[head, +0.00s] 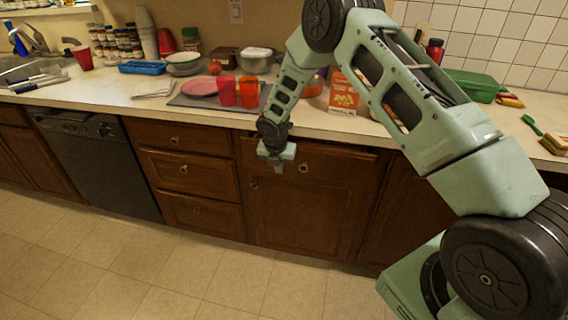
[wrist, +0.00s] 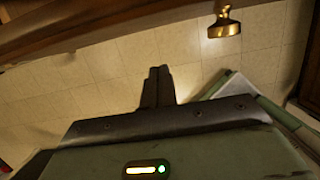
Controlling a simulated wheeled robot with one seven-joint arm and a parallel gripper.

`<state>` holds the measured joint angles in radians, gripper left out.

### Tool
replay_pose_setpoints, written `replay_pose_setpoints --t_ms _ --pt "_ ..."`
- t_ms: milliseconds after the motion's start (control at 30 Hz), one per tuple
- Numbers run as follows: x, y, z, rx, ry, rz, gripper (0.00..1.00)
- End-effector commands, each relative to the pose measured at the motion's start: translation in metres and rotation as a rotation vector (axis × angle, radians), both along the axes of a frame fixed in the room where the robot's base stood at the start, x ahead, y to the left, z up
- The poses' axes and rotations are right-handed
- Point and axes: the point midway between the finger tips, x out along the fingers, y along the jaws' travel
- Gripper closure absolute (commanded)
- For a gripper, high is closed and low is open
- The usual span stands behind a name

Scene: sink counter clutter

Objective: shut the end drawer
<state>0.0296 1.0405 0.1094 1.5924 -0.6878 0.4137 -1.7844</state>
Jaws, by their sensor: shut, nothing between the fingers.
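The end drawer (head: 342,166) is the wide wooden drawer front below the counter, right of the stack of several drawers. A dark gap shows along its top edge, and it looks slightly pulled out. Its round knob (head: 303,168) is just right of my gripper (head: 277,167). My gripper is in front of the drawer's left part, pointing down. In the wrist view my gripper's fingers (wrist: 158,86) are together and empty. A brass knob (wrist: 224,25) hangs near the top there, apart from the fingers. Whether the gripper touches the drawer front I cannot tell.
A cupboard door (head: 305,215) is below the drawer. The counter (head: 215,115) above holds red cups (head: 238,92), a pink plate (head: 199,86), an orange box (head: 344,93) and a green container (head: 470,86). A dark dishwasher (head: 95,165) is at left. The tiled floor (head: 190,270) is clear.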

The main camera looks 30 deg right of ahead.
Motion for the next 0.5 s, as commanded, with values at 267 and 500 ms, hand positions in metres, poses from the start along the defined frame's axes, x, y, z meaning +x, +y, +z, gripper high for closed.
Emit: replay_pose_setpoints --t_ms 267,500 --pt "-0.01 0.008 0.064 0.001 -0.006 -0.001 1.0" --pt "-0.016 0.013 0.092 0.0 -0.002 -0.002 1.0"
